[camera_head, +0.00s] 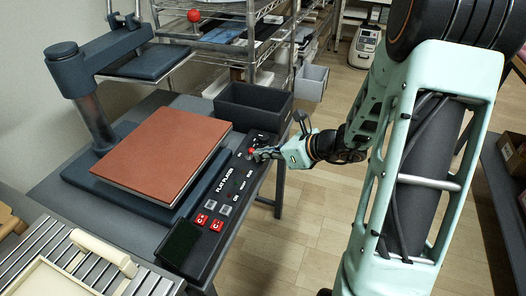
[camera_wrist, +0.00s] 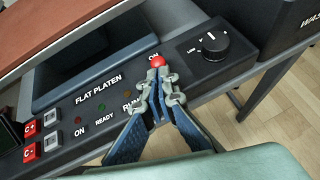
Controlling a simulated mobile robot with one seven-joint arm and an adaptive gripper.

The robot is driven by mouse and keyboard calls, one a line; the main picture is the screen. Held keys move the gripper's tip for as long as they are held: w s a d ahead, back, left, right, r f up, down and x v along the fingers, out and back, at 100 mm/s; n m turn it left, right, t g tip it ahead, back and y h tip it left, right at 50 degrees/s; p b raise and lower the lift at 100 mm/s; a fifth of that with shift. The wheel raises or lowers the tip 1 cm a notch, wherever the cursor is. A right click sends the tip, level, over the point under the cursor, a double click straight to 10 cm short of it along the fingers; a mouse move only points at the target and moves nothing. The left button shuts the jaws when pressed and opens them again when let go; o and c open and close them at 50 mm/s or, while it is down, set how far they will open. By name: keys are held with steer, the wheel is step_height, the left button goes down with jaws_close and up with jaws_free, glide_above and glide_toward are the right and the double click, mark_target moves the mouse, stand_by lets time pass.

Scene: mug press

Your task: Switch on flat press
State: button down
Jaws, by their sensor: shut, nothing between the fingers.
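The flat press has a brown-red board (camera_head: 165,150) on its dark base and a black control panel (camera_head: 228,197) marked "FLAT PLATEN" along its right side. A small red-tipped switch (camera_wrist: 157,61) stands on the panel, just below an "ON" label and above "RUN" in the wrist view. My gripper (camera_wrist: 159,88) is shut and empty, its fingertips right at the near side of the red tip. Whether they touch it I cannot tell. The fingers hide the switch's base. In the head view my gripper (camera_head: 261,154) reaches the panel's far end from the right.
A black round dial (camera_wrist: 209,43) sits right of the switch. Red and white buttons (camera_wrist: 32,137) are at the panel's left. A dark open bin (camera_head: 254,106) stands behind the panel. A slatted metal surface (camera_head: 85,262) is at front left. Floor right of the press is open.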

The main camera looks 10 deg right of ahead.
steer(key=shift+w+a+r+g+h+p, duration=0.25)
steer(key=shift+r+g+h+p, duration=0.25)
steer(key=shift+p, duration=0.9)
steer(key=shift+a+r+h+p, duration=0.2)
steer(key=shift+r+h+p, duration=0.1)
steer(key=shift+p, duration=0.65)
steer(key=shift+w+a+g+h+p, duration=0.15)
steer(key=shift+g+h+p, duration=0.3)
steer(key=shift+p, duration=0.6)
steer(key=shift+w+a+n+g+h+p, duration=0.35)
steer(key=shift+h+p, duration=0.4)
steer(key=shift+p, duration=0.8)
steer(key=shift+s+r, duration=0.1)
steer(key=shift+r+p, duration=0.8)
